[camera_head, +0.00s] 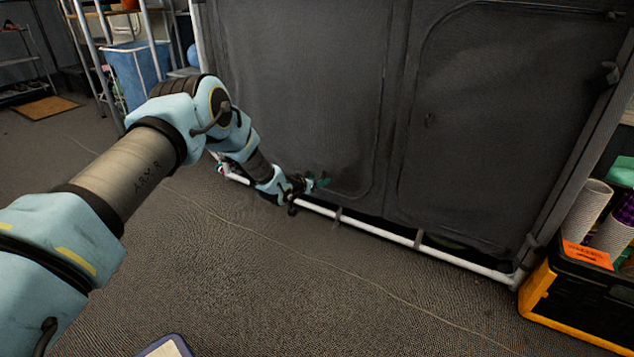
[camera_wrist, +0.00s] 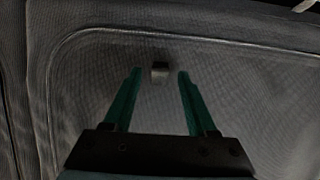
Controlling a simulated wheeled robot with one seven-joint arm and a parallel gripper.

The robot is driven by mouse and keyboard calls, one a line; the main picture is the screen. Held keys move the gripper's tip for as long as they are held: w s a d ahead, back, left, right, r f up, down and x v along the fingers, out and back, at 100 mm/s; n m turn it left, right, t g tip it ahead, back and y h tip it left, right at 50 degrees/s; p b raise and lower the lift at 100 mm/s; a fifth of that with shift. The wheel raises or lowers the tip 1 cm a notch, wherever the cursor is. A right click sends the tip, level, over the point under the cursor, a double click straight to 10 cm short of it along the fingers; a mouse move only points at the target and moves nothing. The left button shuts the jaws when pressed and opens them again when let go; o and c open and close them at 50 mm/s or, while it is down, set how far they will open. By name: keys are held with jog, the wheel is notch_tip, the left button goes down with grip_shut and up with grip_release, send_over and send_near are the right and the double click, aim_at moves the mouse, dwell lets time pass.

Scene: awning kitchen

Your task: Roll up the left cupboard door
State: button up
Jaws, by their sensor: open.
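The left cupboard door (camera_head: 300,90) is a dark grey fabric panel with a rounded seam at its lower right corner. It hangs down flat in the head view. My gripper (camera_head: 318,183) is low at this door, near its bottom edge. In the wrist view my gripper (camera_wrist: 159,76) has two green fingers spread apart. I cannot tell how far the fingertips are from the fabric.
The right cupboard door (camera_head: 500,110) also hangs down. A white pipe (camera_head: 380,229) runs along the cupboard's base. A black and yellow crate (camera_head: 560,300) with cups stands at the right. A blue bin (camera_head: 135,75) and a rack are at the upper left. The carpet in front is mostly clear.

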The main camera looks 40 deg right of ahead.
grip_shut()
dwell(0.3)
dwell(1.1)
